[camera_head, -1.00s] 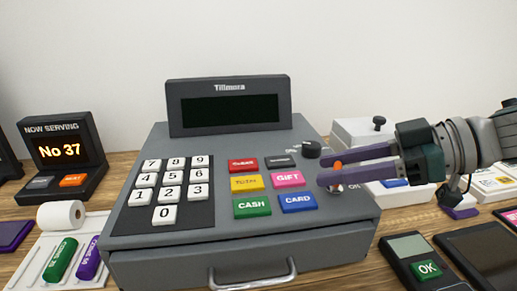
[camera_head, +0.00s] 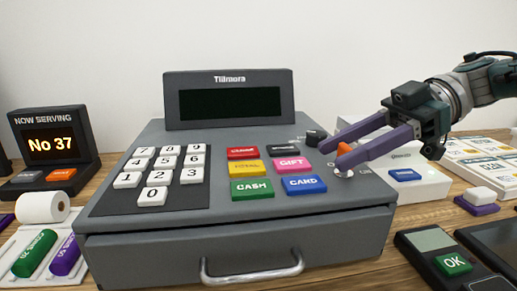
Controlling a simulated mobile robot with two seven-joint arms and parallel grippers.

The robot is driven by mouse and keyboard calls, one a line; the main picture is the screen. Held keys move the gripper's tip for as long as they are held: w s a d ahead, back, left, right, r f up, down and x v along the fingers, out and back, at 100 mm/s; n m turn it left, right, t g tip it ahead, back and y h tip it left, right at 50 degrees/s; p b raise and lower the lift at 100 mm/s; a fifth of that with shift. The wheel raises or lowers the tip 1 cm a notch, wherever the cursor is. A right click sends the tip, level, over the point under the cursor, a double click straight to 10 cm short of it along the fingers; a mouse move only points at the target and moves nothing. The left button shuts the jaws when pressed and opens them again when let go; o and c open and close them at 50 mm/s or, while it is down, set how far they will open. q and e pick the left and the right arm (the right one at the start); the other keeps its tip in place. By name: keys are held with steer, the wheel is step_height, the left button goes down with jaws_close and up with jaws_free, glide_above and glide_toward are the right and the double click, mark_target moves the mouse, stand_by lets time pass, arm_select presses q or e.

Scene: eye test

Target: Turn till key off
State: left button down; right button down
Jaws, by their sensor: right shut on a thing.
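The grey till (camera_head: 150,230) stands in the middle with its drawer shut and its display (camera_head: 230,102) dark. The orange till key (camera_head: 344,149) is at the till's right side, above a round silver lock (camera_head: 343,173) with small, unreadable labels around it. My right gripper (camera_head: 335,156) comes in from the upper right, and its two purple fingers are shut on the key, one on either side. The fingers hide much of the key, so I cannot tell which label it points to. My left gripper is not in view.
A white box (camera_head: 425,184) stands right of the till. A card terminal (camera_head: 440,255) is at the front right. A number display (camera_head: 50,147) and a paper roll (camera_head: 42,207) are at the left.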

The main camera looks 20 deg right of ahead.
steer(key=shift+a+r, duration=0.1)
steer(key=shift+c, duration=2)
jaws_free()
steer(key=b+v, duration=0.6)
steer(key=v, duration=0.4)
